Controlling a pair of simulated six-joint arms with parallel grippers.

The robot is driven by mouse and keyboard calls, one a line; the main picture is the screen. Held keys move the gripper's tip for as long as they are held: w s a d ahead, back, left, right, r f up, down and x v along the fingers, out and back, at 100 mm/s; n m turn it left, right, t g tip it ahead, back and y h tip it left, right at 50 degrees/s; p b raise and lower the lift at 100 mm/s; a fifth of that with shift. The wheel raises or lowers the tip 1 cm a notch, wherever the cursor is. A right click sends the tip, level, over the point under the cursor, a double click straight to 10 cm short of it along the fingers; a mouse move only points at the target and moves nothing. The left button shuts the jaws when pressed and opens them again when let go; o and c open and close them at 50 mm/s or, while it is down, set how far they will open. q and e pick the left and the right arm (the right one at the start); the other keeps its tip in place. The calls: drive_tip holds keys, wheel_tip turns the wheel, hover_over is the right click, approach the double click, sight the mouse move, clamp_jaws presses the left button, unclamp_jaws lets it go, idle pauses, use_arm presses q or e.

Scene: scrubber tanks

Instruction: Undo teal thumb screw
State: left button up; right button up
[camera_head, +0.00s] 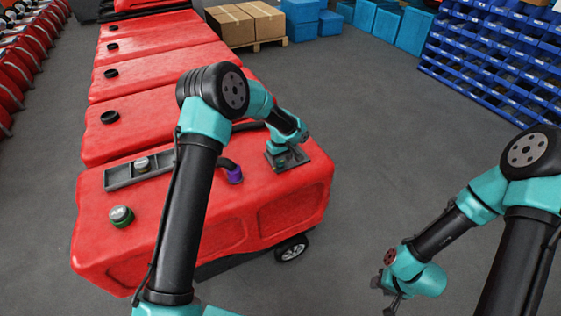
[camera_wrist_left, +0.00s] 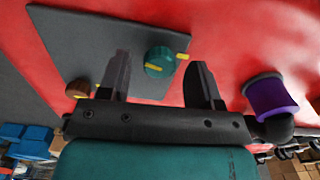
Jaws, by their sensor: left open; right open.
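The teal thumb screw (camera_wrist_left: 159,62) with a yellow mark sits on a grey plate (camera_wrist_left: 75,40) on the red tank. In the left wrist view it lies between the open fingers of my left gripper (camera_wrist_left: 158,80), with a gap showing on both sides. In the head view my left gripper (camera_head: 283,158) is over the grey plate at the tank's right end and mostly hides the screw. My right gripper (camera_head: 390,290) hangs open over the floor at the lower right, away from the tank.
A brown knob (camera_wrist_left: 78,88) sits beside the left finger. A purple-collared hose fitting (camera_wrist_left: 271,98) stands to the right of the right finger. Open floor lies right of the tank.

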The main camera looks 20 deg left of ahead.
sight(280, 162)
use_arm(q)
wheel_tip(280, 162, up, 16)
idle(0.5)
